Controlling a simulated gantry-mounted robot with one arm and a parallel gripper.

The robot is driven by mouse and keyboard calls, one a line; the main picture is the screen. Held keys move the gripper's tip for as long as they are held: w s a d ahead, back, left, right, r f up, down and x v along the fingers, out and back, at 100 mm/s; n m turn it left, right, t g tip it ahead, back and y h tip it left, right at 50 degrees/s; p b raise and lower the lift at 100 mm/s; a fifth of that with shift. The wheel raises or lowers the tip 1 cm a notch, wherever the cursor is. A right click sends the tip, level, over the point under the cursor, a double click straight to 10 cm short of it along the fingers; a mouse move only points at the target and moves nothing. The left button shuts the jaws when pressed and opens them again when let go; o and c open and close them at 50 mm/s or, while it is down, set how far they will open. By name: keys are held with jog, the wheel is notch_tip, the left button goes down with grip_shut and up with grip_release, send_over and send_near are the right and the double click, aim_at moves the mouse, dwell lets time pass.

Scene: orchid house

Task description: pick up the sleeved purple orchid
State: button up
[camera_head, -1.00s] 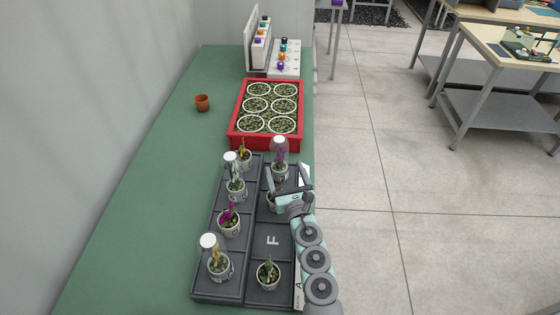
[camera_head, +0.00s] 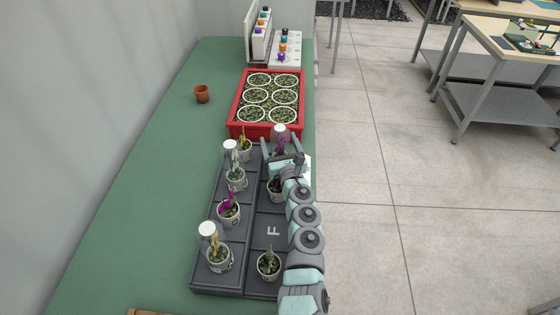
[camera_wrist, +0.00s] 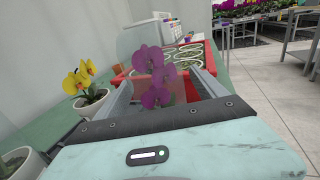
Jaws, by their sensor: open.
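The sleeved purple orchid (camera_head: 280,146) stands at the back right of the dark grey tray (camera_head: 272,213), with a clear sleeve around it. In the wrist view its purple blooms (camera_wrist: 155,72) show between my two fingers; its pot is hidden. My gripper (camera_head: 283,143) is open, with one finger on each side of the sleeved orchid. It also shows at close range in the wrist view (camera_wrist: 164,80). I cannot tell whether the fingers touch the sleeve. An unsleeved magenta orchid (camera_head: 229,207) stands in the tray's left column.
A yellow orchid (camera_head: 244,147) is close left of my gripper. Other potted plants, some sleeved, fill several tray cells; the cell marked F is empty. A red crate (camera_head: 234,131) of round pots stands just behind. A terracotta pot (camera_head: 201,94) sits on the otherwise clear green bench left.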

jog(key=shift+w+a+r, duration=0.1)
jog(key=shift+w+a, duration=0.05)
jog(key=shift+w, duration=0.3)
grip_shut()
dwell(0.7)
